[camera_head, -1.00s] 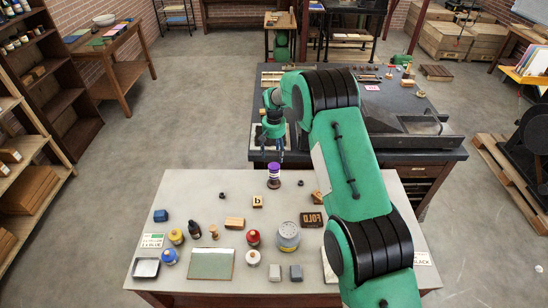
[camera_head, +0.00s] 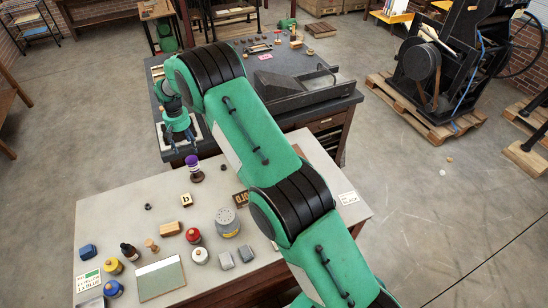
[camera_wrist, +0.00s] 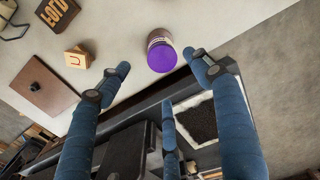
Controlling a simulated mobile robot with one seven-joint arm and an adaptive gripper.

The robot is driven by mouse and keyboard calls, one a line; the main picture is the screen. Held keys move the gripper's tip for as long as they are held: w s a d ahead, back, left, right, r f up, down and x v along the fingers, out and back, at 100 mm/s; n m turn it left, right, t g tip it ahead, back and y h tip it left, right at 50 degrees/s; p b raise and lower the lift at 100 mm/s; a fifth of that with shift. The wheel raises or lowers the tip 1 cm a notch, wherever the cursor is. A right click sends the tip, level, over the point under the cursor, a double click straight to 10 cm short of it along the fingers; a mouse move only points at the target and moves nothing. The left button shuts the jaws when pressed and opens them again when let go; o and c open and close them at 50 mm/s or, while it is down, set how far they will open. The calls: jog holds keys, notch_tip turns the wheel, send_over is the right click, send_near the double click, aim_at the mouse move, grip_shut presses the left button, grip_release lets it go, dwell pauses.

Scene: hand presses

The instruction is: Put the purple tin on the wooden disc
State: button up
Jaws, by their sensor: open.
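The purple tin (camera_head: 192,162) stands upright near the far edge of the pale table, with a dark lower part in the head view. In the wrist view its purple top (camera_wrist: 161,58) shows between and just beyond my fingertips. My gripper (camera_head: 182,148) hangs over the gap by that edge, just beyond the tin and close to it. In the wrist view my gripper (camera_wrist: 161,66) has its blue fingers spread, with nothing held. I cannot pick out the wooden disc for sure; a small brown round piece (camera_head: 296,43) lies far off on the dark bench.
On the pale table (camera_head: 110,204) stand a "b" block (camera_head: 186,200), a dark lettered block (camera_head: 241,199), a wooden block (camera_head: 170,229), a grey canister (camera_head: 227,222) and several small jars. The dark bench (camera_head: 320,70) lies beyond, with a dark raised fixture (camera_head: 300,93).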

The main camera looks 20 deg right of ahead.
jog(key=s+d+r+t, duration=0.1)
jog(key=s+d+r, duration=0.2)
jog(key=r, duration=0.7)
jog(key=s+d+r, duration=0.3)
jog(key=s+r, duration=0.1)
jog(key=r, duration=0.6)
jog(key=s+d+r+t, duration=0.1)
jog(key=s+d+r, duration=0.2)
jog(key=s+r, duration=0.5)
jog(key=s+d+r+t, duration=0.1)
jog(key=s+d+r, duration=0.3)
jog(key=s+r, duration=0.35)
jog(key=s+d+r+t, duration=0.1)
jog(key=s+d, duration=0.1)
jog(key=s, duration=1)
jog(key=s+d+r+m, duration=0.1)
jog(key=s+d+r, duration=0.1)
jog(key=s, duration=1)
jog(key=s+d+r+t, duration=0.1)
jog(key=s+d, duration=0.3)
jog(key=s, duration=0.8)
jog(key=shift+r+m+t, duration=0.3)
jog(key=shift+r+m, duration=0.1)
jog(key=shift+s+f, duration=0.1)
jog(key=shift+f, duration=0.05)
notch_tip(320, 180, down, 13)
jog(key=b, duration=1.3)
jog(key=shift+f+b, duration=0.2)
jog(key=shift+b, duration=0.2)
